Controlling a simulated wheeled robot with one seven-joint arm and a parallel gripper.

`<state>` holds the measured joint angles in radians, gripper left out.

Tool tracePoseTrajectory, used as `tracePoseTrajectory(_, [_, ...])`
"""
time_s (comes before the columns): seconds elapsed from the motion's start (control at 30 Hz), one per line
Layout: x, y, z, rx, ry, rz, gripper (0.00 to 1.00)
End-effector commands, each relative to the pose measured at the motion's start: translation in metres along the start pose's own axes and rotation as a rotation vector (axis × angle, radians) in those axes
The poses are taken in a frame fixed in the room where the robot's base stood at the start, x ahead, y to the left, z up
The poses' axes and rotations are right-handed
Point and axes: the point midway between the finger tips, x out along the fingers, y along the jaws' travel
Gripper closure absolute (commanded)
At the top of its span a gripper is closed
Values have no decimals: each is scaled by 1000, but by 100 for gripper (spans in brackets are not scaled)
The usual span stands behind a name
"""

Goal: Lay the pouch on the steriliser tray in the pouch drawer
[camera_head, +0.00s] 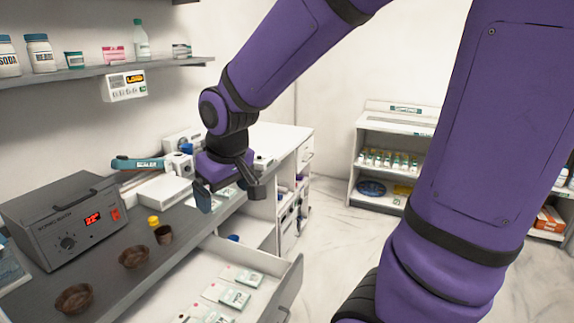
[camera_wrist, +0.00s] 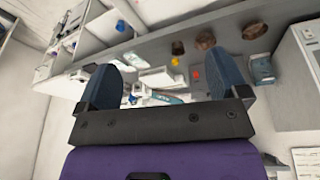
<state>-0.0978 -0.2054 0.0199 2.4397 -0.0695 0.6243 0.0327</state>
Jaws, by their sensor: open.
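My gripper (camera_head: 212,194) is over the counter, left of the picture's middle in the head view. In the wrist view its two blue fingers (camera_wrist: 159,82) stand wide apart with nothing held between them. An open drawer (camera_head: 291,287) juts out below the counter, with several white-and-green packets (camera_head: 235,297) lying in it. A pale, tray-like block (camera_head: 163,192) lies on the counter left of my gripper. I cannot tell whether it is the steriliser tray, and I cannot make out a pouch on it.
A grey box with a red display (camera_head: 65,220) stands on the counter (camera_head: 112,285). Brown bowls (camera_head: 134,257) and a yellow item (camera_head: 154,221) are near it. A wall shelf (camera_head: 100,71) holds jars. White shelving (camera_head: 400,135) stands at the back. The floor (camera_head: 330,225) between is clear.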

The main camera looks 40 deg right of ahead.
Motion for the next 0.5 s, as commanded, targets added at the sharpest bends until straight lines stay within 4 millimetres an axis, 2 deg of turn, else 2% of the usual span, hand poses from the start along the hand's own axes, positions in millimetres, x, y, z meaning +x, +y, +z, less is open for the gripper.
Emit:
tracePoseTrajectory(0.03, [-16, 4, 8, 15, 22, 3, 8])
tracePoseTrajectory(0.2, [-61, 12, 37, 59, 73, 4, 8])
tracePoseTrajectory(0.4, [-102, 18, 78, 105, 130, 3, 8])
tracePoseTrajectory(0.5, [-116, 18, 95, 122, 151, 1, 8])
